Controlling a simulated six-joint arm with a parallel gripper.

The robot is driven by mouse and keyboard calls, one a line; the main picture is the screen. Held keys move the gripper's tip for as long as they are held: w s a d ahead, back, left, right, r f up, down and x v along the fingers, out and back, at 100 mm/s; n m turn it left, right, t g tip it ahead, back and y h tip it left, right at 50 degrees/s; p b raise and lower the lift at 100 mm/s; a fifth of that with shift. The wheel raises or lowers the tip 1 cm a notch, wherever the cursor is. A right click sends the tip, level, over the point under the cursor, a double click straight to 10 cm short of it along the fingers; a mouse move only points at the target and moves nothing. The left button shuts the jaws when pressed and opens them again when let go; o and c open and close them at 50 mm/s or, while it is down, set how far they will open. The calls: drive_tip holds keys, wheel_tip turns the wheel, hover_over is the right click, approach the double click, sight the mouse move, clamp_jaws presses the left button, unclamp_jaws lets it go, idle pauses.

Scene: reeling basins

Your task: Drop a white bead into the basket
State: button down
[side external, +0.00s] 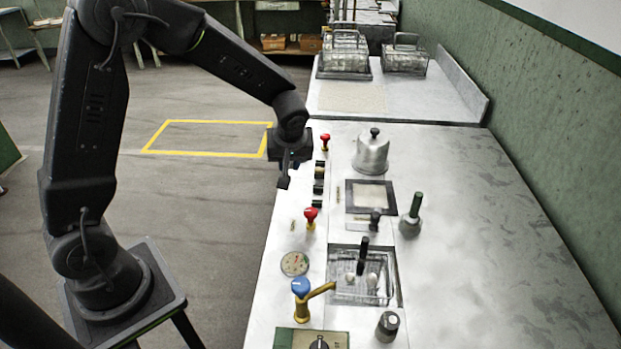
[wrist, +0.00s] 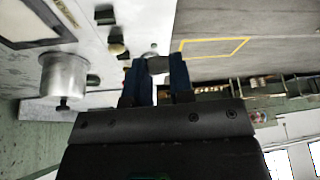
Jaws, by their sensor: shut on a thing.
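My gripper (side external: 285,180) hangs above the left edge of the metal counter, near the farther red knob. In the wrist view its two dark blue fingers (wrist: 158,72) are closed on a small pale grey thing (wrist: 158,64). Its outline is unclear, and I cannot tell whether it is a bead. Two small white beads, one left (side external: 350,278) and one right (side external: 372,279), lie in the square water basin (side external: 334,298) at the front. Two clear baskets with wire handles, one left (side external: 345,52) and one right (side external: 405,60), stand on the back counter, well away from my gripper.
A metal dome (side external: 371,155) with a black knob stands right of my gripper. Red knobs (side external: 310,215), a brass tap (side external: 318,294) with a blue top and a green-handled tool (side external: 411,218) rise from the counter (side external: 480,240). Its right side is clear.

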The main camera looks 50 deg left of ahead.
drive_tip(key=s+a+r, duration=0.2)
drive_tip(key=a, duration=0.1)
drive_tip(key=s+d+f+g+h, duration=0.1)
drive_tip(key=d+f+h, duration=0.15)
drive_tip(key=d, duration=1.35)
drive_tip(key=d+f+g+h, duration=0.1)
drive_tip(key=d+f+g, duration=0.15)
drive_tip(key=d, duration=1.25)
wheel_tip(320, 180, down, 6)
drive_tip(key=shift+s+f+t+y, duration=0.2)
drive_tip(key=shift+f+t+y, duration=0.05)
drive_tip(key=shift+t+y, duration=0.1)
drive_tip(key=shift+d, duration=0.1)
drive_tip(key=c, duration=0.5)
unclamp_jaws()
